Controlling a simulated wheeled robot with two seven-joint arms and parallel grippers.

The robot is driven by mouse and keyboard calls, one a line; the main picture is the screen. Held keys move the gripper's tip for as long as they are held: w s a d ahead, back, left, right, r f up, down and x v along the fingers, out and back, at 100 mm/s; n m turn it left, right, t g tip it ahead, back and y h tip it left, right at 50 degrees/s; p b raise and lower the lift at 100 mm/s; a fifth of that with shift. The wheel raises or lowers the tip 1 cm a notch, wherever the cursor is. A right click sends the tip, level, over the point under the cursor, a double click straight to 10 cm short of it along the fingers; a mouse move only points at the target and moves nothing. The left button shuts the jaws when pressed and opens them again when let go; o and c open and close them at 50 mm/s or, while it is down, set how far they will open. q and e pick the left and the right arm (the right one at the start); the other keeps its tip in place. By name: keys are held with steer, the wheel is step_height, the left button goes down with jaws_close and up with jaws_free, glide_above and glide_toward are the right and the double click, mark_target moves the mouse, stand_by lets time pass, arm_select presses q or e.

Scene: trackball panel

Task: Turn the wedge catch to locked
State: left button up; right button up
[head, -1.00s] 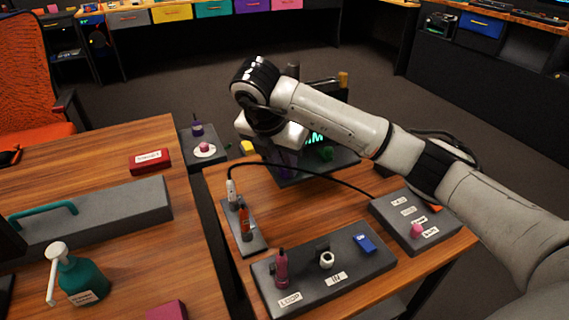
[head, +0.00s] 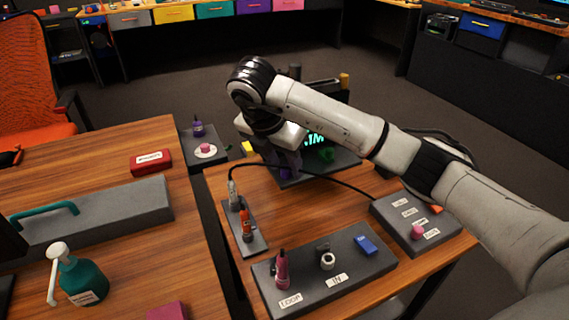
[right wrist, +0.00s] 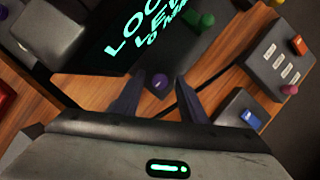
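My right gripper (right wrist: 160,92) points down at the dark trackball panel (head: 345,160). In the right wrist view its two fingers stand apart. A purple ball (right wrist: 160,82) shows between the fingertips; I cannot tell whether they touch it. In the head view the fingers and the ball are partly hidden by my wrist. A green knob (right wrist: 205,20) is on the same dark panel, beside a screen (right wrist: 140,30) with cyan text, cut off at the frame edge. No part is labelled as the wedge catch, and I cannot tell its setting. My left gripper is not in view.
A panel with a magenta handle, a white ring and a blue piece (head: 366,246) lies at the front. A labelled box with a pink knob (head: 417,231) is at the right. A black cable (head: 310,171) crosses the table. Bare wood lies between the panels.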

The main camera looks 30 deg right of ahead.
steer(key=shift+a+r, duration=0.15)
steer(key=shift+r, duration=0.2)
steer(key=p+v, duration=0.3)
steer(key=v, duration=0.6)
steer(key=shift+r+p, duration=0.25)
steer(key=shift+p, duration=0.05)
steer(key=shift+s, duration=0.1)
